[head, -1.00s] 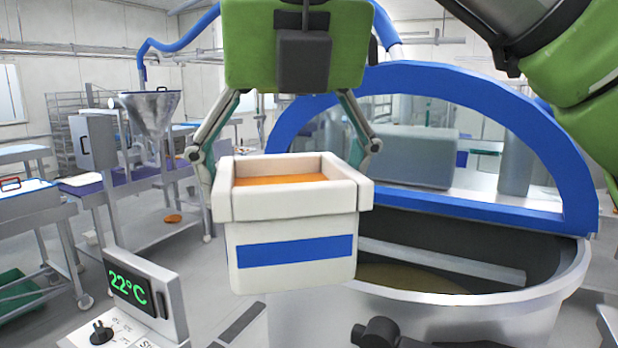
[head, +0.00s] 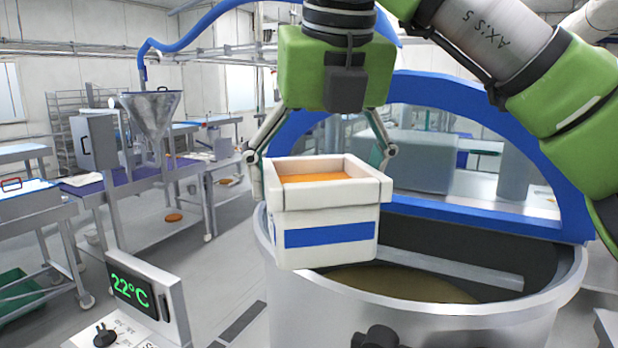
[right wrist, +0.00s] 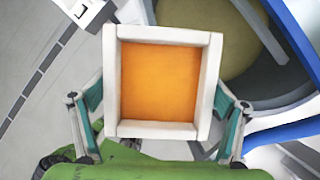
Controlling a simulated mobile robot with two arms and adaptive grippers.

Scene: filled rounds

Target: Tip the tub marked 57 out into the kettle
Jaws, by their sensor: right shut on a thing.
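A white square tub (head: 327,215) with a blue band holds orange contents (head: 315,177); they also fill the tub in the right wrist view (right wrist: 160,82). No number shows on the visible side. My right gripper (head: 322,168) is shut on the tub, one finger on each side, and holds it upright in the air. The kettle (head: 420,325) is a large round steel vessel with a blue-edged clear guard standing behind its opening. The tub overlaps the kettle's left rim in the head view. Yellowish-brown contents (head: 400,284) show low inside the kettle. My left gripper is out of view.
A control box (head: 147,295) reading 22°C stands front left of the kettle. A bar (head: 455,265) crosses inside the kettle's opening. A steel hopper (head: 150,115) and tables stand at the left. Open floor lies between them and the kettle.

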